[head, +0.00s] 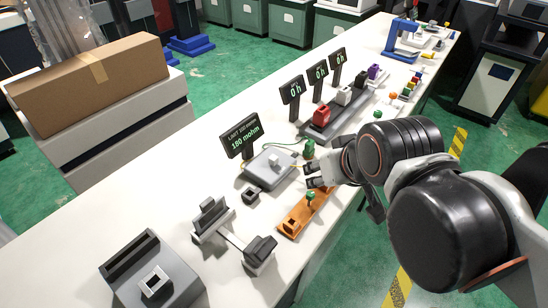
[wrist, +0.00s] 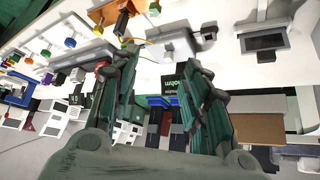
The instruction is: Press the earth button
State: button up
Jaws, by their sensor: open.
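A black display (head: 241,136) reading 180 mohm stands behind a pale grey box (head: 270,172) with a small raised white block (head: 274,159) on top. I cannot read any label marking the earth button. In the wrist view the grey box (wrist: 177,42) and the display (wrist: 181,72) show beyond and between my fingers. My gripper (head: 309,176) is just right of the grey box, its fingers pointing left toward it. It also shows in the wrist view (wrist: 160,62), with its two fingers apart and nothing between them. I cannot tell that it touches anything.
An orange board (head: 296,214) with a green-topped post lies in front of my gripper. A green piece (head: 308,149) with a wire stands behind it. Three displays and a grey rail (head: 343,118) with coloured blocks are farther back. Black-and-grey fixtures (head: 213,218) stand at near left.

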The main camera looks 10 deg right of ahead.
dwell(0.3)
grip_shut()
dwell(1.1)
